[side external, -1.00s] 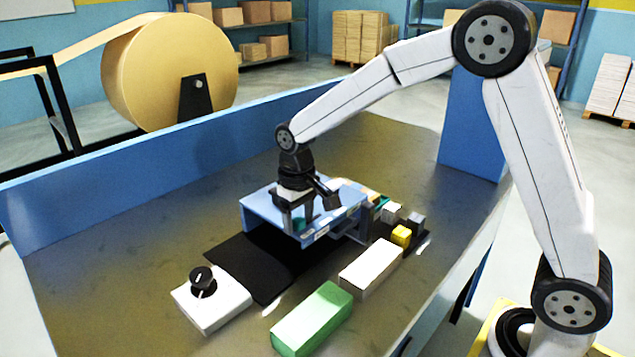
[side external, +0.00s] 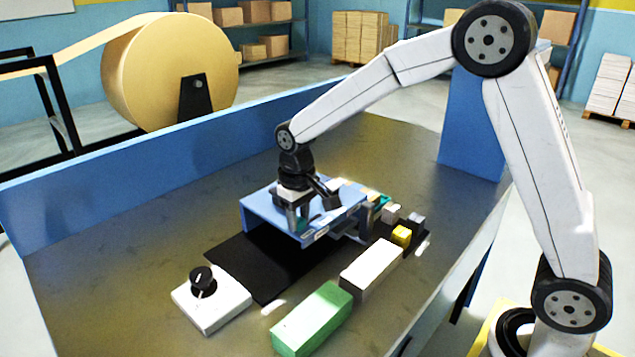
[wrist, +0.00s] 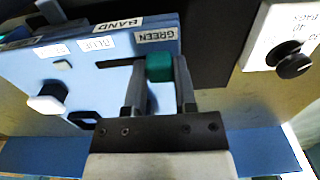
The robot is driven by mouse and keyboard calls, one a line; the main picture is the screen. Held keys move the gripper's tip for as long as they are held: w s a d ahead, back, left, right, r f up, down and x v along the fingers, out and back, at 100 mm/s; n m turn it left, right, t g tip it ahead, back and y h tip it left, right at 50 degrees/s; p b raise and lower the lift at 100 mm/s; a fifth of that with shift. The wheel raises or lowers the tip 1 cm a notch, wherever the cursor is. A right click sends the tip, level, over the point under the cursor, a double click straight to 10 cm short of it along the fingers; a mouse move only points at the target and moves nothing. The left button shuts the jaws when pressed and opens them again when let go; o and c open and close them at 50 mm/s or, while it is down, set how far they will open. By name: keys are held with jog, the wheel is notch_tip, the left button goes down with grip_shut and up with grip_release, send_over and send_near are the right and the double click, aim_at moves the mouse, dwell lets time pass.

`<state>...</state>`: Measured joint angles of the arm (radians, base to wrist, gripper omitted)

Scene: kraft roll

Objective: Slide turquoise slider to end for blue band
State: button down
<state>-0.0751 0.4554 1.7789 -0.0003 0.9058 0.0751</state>
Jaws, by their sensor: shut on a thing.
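The turquoise slider (wrist: 159,68) stands on the blue panel box (wrist: 100,75), beside the label GREEN (wrist: 155,35) in the wrist view. The label BLUE (wrist: 97,43) lies further left along the same edge, below the label BAND (wrist: 118,25). My gripper (wrist: 159,78) is shut on the turquoise slider, with one finger on each side. In the side view my gripper (side external: 302,220) reaches down onto the top of the blue panel box (side external: 258,208).
A white knob (wrist: 48,97) sits on the panel left of my gripper. A white box with a black dial (side external: 203,282) stands at the front left.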

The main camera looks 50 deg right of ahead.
aim_at(318, 216)
dwell(0.9)
jog(key=shift+d, duration=3)
jog(key=shift+c, duration=2)
grip_release()
jog(key=shift+d, duration=0.1)
jog(key=shift+r, duration=0.15)
notch_tip(318, 216, up, 8)
jog(key=shift+f, duration=0.2)
